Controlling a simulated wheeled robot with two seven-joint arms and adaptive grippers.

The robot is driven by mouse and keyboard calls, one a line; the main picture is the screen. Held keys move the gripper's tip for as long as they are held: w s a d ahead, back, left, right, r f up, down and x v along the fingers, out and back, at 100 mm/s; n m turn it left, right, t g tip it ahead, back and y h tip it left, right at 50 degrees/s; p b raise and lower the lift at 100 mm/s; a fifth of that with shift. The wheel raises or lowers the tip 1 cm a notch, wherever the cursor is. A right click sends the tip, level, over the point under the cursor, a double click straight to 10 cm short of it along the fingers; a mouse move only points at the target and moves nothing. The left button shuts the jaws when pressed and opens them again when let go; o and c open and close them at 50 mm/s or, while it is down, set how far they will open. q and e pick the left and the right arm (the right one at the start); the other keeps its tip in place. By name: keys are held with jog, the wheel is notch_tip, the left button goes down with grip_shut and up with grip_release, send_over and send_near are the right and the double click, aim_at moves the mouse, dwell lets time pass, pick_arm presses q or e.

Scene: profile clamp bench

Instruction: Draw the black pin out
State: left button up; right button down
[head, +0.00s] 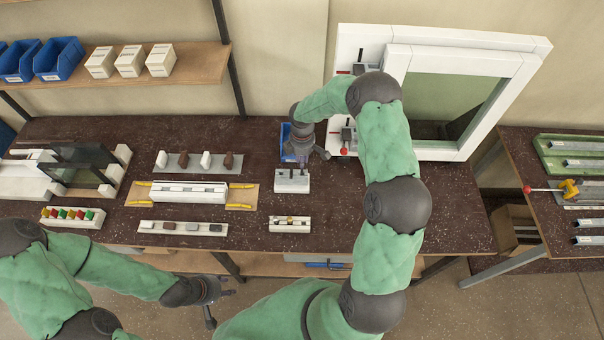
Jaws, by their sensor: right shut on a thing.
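A white block (292,182) with small dark marks on its face stands on the dark bench right of the middle. My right gripper (302,158) points down just above the block's back edge. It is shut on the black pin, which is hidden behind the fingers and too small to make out. I cannot tell how far the pin sits in the block. My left gripper (219,304) is open and empty, low in front of the bench's front edge.
A blue bin (286,137) stands just behind the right gripper. A white window frame (430,149) with clamps stands to the right. A small white holder (289,225) is in front of the block. A white profile (188,192) on a board lies to the left.

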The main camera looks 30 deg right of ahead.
jog(key=shift+r+p, duration=0.95)
jog(key=shift+r, duration=0.95)
